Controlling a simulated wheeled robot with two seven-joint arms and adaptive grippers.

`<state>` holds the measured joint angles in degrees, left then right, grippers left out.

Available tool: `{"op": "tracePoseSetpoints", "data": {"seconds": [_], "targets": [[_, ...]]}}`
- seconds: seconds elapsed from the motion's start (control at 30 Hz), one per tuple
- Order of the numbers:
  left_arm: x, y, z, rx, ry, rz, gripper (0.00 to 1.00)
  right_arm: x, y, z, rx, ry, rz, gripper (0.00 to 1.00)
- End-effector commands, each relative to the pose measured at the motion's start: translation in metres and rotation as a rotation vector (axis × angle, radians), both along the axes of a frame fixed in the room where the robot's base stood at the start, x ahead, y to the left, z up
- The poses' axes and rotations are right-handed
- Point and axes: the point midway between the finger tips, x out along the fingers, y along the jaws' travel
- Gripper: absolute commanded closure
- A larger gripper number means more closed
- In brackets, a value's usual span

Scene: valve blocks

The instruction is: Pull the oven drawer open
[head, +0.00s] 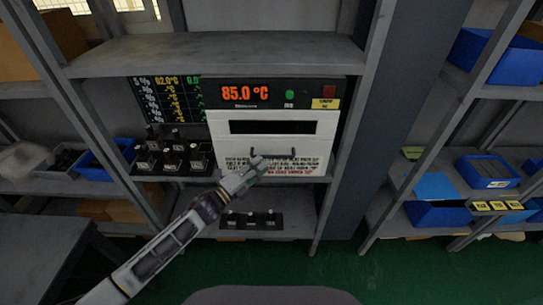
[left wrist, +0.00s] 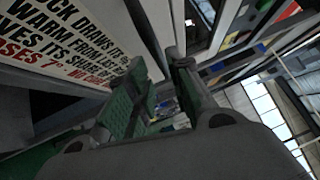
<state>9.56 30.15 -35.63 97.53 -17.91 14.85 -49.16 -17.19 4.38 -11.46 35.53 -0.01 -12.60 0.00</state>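The oven (head: 268,172) stands on the middle shelf, with a white front, a dark slot and a red 85.0 °C display. Its drawer front carries a dark handle (head: 287,152), and the drawer looks shut. My left gripper (head: 255,163) is at the left part of the handle and hides that end. In the left wrist view its two fingers with green pads (left wrist: 160,92) stand apart with a gap between them. A dark bar (left wrist: 147,32), probably the handle, runs down towards the fingertips; I cannot tell whether it lies between them. My right gripper is not in view.
Small black valve blocks (head: 172,155) stand left of the oven, and more (head: 251,220) on the shelf below. A shelf upright (head: 350,125) is close on the oven's right. Blue bins (head: 487,171) fill the right rack. The green floor in front is clear.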

Motion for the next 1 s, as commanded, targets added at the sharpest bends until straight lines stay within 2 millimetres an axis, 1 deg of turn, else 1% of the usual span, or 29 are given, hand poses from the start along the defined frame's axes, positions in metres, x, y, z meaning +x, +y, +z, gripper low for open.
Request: {"op": "tracePoseSetpoints", "data": {"seconds": [0.03,0.4,0.6,1.0], "targets": [[0.004,-0.004,0.003,-0.001,-0.001,0.0,0.79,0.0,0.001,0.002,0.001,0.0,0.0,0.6],[0.029,-0.03,0.007,-0.001,0.0,0.0,0.79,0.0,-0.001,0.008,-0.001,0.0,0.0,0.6],[0.04,-0.04,0.009,-0.001,-0.001,0.0,0.79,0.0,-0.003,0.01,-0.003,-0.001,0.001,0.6],[0.044,-0.045,0.009,0.0,0.0,0.0,0.79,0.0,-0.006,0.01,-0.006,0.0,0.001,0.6]]}}
